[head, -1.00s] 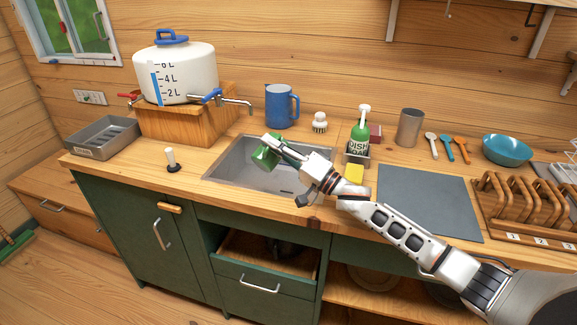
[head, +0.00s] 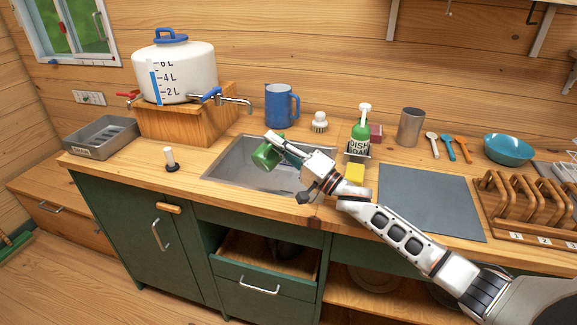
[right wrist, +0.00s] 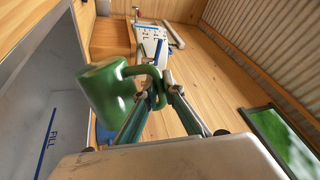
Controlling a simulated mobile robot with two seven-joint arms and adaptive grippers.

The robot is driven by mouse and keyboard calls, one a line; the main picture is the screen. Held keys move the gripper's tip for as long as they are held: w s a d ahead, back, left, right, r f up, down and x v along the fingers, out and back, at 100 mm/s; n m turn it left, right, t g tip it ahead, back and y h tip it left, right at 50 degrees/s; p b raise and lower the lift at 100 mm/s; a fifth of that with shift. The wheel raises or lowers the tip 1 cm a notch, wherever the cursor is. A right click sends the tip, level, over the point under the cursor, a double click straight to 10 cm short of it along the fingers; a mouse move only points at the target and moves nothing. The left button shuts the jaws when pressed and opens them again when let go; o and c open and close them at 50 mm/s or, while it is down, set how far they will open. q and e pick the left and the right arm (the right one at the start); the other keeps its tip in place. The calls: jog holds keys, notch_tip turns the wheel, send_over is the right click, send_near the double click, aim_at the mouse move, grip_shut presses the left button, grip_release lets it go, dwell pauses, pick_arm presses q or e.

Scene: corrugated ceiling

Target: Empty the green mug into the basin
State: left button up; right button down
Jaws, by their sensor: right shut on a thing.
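The green mug (head: 266,156) hangs above the basin (head: 232,170), a grey sink set in the wooden counter. My right gripper (head: 281,147) reaches in from the right and is shut on the mug's handle. In the right wrist view the gripper (right wrist: 160,88) closes on the handle of the mug (right wrist: 106,92). The mug looks tipped well over to its side. Its inside is hidden, and I cannot see any liquid. The basin wall (right wrist: 45,105) shows at left there, with a blue fill line. My left gripper is out of view.
A white water dispenser (head: 172,72) with taps stands on a wooden block at the back left. A blue jug (head: 281,106), a brush (head: 319,122), a soap bottle (head: 360,135) and a yellow sponge (head: 355,173) surround the basin. A grey mat (head: 425,202) lies right.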

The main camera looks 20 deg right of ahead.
aim_at(284, 135)
jog(key=shift+w+d+r+p, duration=0.1)
jog(key=shift+d+r+p, duration=0.05)
jog(key=shift+r+p, duration=0.15)
jog(key=shift+w+d+m, duration=0.1)
jog(key=shift+d+m, duration=0.1)
jog(key=shift+m, duration=0.2)
jog(key=shift+w+d+r+t+p, duration=0.2)
jog(key=shift+t+p, duration=0.1)
jog(key=shift+p, duration=0.15)
jog(key=shift+d+m, duration=0.1)
jog(key=shift+m, duration=0.2)
jog(key=shift+w+d+r+p, duration=0.1)
jog(key=shift+d+p, duration=0.05)
jog(key=shift+p, duration=0.25)
jog(key=shift+m+h, duration=0.3)
jog(key=shift+h, duration=0.1)
jog(key=shift+w+d+m+t+p, duration=0.3)
jog(key=shift+d+m+p, duration=0.2)
jog(key=shift+m+p, duration=0.1)
jog(key=shift+h, duration=0.3)
jog(key=shift+w+d+f+m, duration=0.1)
jog(key=shift+d+f+m, duration=0.1)
jog(key=shift+m, duration=0.2)
